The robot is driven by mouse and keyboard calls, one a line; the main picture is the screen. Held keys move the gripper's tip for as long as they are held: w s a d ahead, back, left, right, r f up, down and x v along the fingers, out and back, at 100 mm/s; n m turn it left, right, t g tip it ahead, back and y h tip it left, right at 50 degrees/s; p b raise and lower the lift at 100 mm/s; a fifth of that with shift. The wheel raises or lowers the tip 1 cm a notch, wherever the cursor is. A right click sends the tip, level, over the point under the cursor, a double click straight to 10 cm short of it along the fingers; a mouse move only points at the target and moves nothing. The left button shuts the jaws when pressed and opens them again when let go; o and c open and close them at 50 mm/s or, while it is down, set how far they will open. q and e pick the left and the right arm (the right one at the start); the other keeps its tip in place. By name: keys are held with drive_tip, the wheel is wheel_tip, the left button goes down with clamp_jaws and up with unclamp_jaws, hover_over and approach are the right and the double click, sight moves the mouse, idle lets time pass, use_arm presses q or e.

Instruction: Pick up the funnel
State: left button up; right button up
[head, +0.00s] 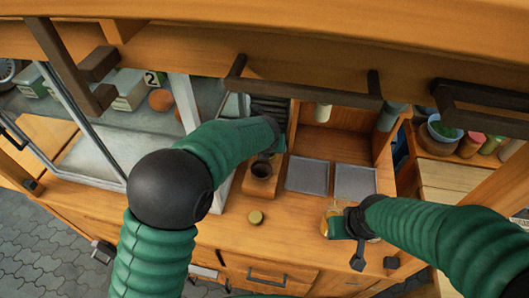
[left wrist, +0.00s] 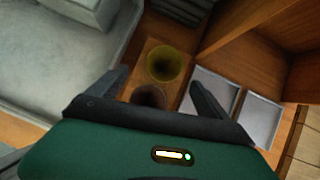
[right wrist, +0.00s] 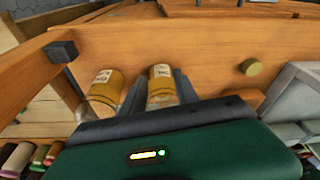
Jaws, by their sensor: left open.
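In the left wrist view, a round olive-brown open-mouthed thing that looks like the funnel (left wrist: 163,62) sits on a small wooden board, just ahead of and between the fingers. My left gripper (left wrist: 157,85) is open, with a finger to either side and nothing held. A dark cup (left wrist: 150,97) is nearer and partly hidden by the gripper; it also shows in the head view (head: 262,170). In the head view, my left gripper (head: 272,140) is above that board. My right gripper (right wrist: 158,88) has an orange-filled jar (right wrist: 161,84) between its fingers; its grip is unclear.
A second jar (right wrist: 106,86) stands beside the first. Two grey trays (head: 307,176) lie right of the board. A small olive lid-like disc (head: 256,217) is near the counter's front. A glass case (head: 120,145) is at left. Handles hang from the overhead beam (head: 300,92).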

use_arm(q)
drive_tip(key=x, duration=0.5)
drive_tip(key=d+x, duration=0.1)
drive_tip(key=x, duration=0.2)
drive_tip(key=shift+w, duration=0.3)
drive_tip(key=shift+w+a+f, duration=0.15)
drive_tip(key=shift+w+f, duration=0.05)
drive_tip(key=shift+w, duration=0.05)
drive_tip(key=shift+s+r, duration=0.1)
drive_tip(key=shift+s, duration=0.05)
drive_tip(key=c, duration=1.4)
